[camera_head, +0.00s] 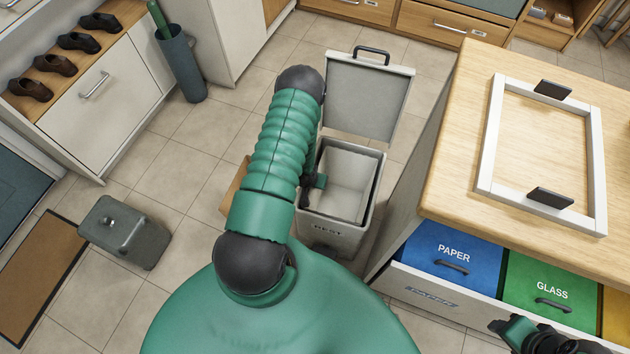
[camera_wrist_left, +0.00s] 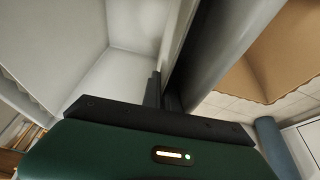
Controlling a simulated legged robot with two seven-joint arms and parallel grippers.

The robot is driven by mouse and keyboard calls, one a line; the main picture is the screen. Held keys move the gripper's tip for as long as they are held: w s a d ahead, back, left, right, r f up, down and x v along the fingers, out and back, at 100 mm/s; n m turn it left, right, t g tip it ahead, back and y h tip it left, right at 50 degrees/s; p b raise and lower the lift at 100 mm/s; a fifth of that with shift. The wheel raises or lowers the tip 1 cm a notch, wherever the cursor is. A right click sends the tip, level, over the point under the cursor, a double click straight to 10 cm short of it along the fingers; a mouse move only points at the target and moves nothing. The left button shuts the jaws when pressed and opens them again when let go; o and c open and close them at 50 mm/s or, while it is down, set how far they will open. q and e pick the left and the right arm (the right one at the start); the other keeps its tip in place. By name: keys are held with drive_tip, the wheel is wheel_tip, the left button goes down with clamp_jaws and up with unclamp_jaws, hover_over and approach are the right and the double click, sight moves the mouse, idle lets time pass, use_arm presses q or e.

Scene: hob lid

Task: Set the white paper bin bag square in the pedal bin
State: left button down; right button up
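The grey pedal bin (camera_head: 327,238) stands on the floor at the centre of the head view, its lid (camera_head: 368,98) raised at the back. The white paper bin bag (camera_head: 347,182) is inside it with its mouth open. In the left wrist view the bag (camera_wrist_left: 85,35) shows a zigzag top edge. My left gripper (camera_head: 312,195) is at the bin's left side, largely hidden by my arm. In the wrist view its fingers (camera_wrist_left: 163,92) are close together with the bag's white edge between them, beside the grey bin wall (camera_wrist_left: 215,45). My right gripper (camera_head: 500,326) is at lower right; its fingers are unclear.
A wooden-topped counter (camera_head: 450,170) with a white frame (camera_head: 487,150) stands right of the bin. Its open drawer holds a blue PAPER bin (camera_head: 440,262) and a green GLASS bin (camera_head: 535,283). A brown paper object (camera_head: 236,190) is left of the bin. A grey box (camera_head: 125,232) stands on the floor.

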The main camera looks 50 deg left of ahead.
use_arm(q)
drive_tip(key=shift+s+a+f, duration=0.1)
drive_tip(key=shift+a+f, duration=0.15)
drive_tip(key=shift+f, duration=0.1)
drive_tip(key=c, duration=1.6)
unclamp_jaws()
drive_tip(key=shift+o, duration=0.2)
drive_tip(key=shift+r, duration=0.1)
